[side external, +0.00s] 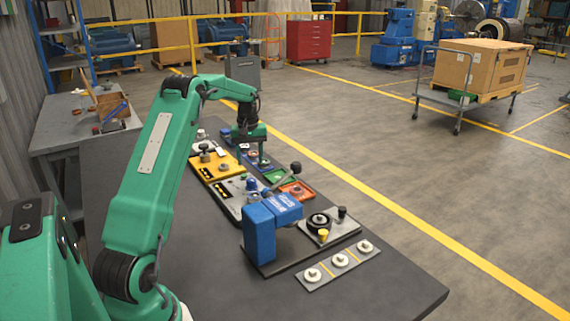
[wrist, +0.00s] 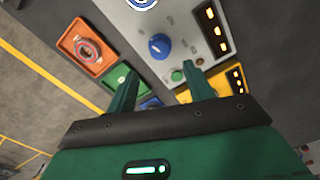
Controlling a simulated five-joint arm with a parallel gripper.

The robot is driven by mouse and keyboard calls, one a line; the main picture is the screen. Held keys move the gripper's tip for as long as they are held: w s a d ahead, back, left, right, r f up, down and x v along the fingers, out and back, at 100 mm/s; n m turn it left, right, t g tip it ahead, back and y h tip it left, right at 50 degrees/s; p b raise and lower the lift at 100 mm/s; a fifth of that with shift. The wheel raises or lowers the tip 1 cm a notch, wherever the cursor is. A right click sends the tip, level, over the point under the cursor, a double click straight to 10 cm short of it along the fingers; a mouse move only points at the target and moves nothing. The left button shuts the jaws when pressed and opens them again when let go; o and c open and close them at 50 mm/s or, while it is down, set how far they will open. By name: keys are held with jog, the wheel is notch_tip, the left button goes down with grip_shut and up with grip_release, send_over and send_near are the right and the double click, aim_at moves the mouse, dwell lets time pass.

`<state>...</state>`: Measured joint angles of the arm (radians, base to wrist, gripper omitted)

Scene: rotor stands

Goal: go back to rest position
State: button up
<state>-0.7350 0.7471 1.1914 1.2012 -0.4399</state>
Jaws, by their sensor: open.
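My gripper (side external: 262,166) hangs pointing down over the far part of the dark table (side external: 400,285), near the row of small coloured panels. In the wrist view my gripper (wrist: 161,78) has its two green fingers spread apart with nothing between them. A green panel (wrist: 116,78) lies by the left finger, and a yellow panel (wrist: 234,84) is beyond the right finger. A grey panel (wrist: 180,20) with a blue knob (wrist: 158,44) lies ahead of the fingers. I cannot tell the exact height of the fingertips above the panels.
A blue upright fixture (side external: 260,234) stands nearer the front, with a lever (side external: 285,178) behind it. An orange panel (side external: 298,191), a plate with a black dial (side external: 319,219) and a strip with white discs (side external: 340,262) lie nearby. The table's front right is clear.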

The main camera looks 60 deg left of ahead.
jog(key=s+d+r+m+t+y, duration=0.1)
jog(key=s+d+r+m, duration=0.15)
jog(key=d+r, duration=0.65)
jog(key=s+d+r+m+t, duration=0.1)
jog(key=d+r+m, duration=0.35)
jog(key=d, duration=0.85)
jog(key=s+d+f+m+t+h, duration=0.1)
jog(key=s+d+m+t, duration=0.2)
jog(key=s+d, duration=1.4)
jog(key=shift+m+t, duration=0.3)
jog(key=shift+m, duration=1.4)
jog(key=shift+s, duration=0.1)
